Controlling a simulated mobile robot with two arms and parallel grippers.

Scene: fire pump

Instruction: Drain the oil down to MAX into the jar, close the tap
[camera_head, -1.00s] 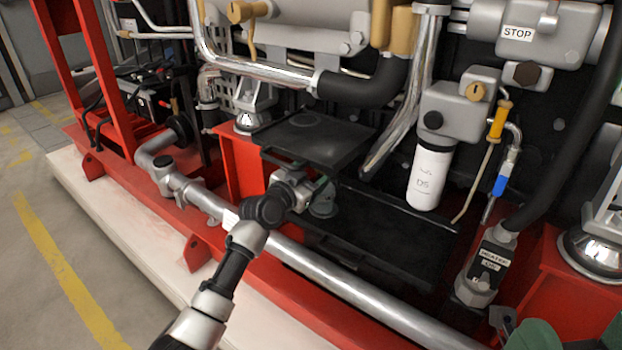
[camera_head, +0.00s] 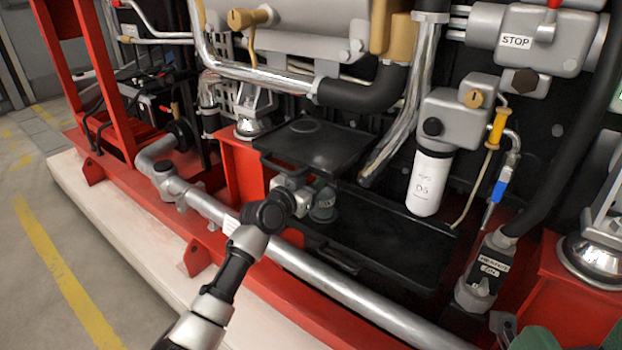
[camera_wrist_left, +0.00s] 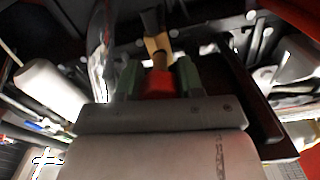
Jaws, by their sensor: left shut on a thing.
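My left gripper (camera_head: 304,192) reaches in under the black plate, beside the jar. In the left wrist view its green fingertips (camera_wrist_left: 158,80) are shut on the red handle of the tap (camera_wrist_left: 157,86). The tap's brass body (camera_wrist_left: 158,45) shows just beyond the handle. In the head view the tap is hidden under the plate. The glass jar (camera_head: 323,205) stands upright in the black tray, right of my gripper; its oil level is too small to read. No MAX mark is readable. Green parts at the lower right edge (camera_head: 540,340) may be my right gripper, mostly cut off.
The black plate (camera_head: 316,144) overhangs my gripper. The black tray (camera_head: 400,255) lies below, with a handle at its front. A silver pipe (camera_head: 350,290) runs along the front. A white filter (camera_head: 428,182) hangs at the right, beside a blue-handled valve (camera_head: 499,190).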

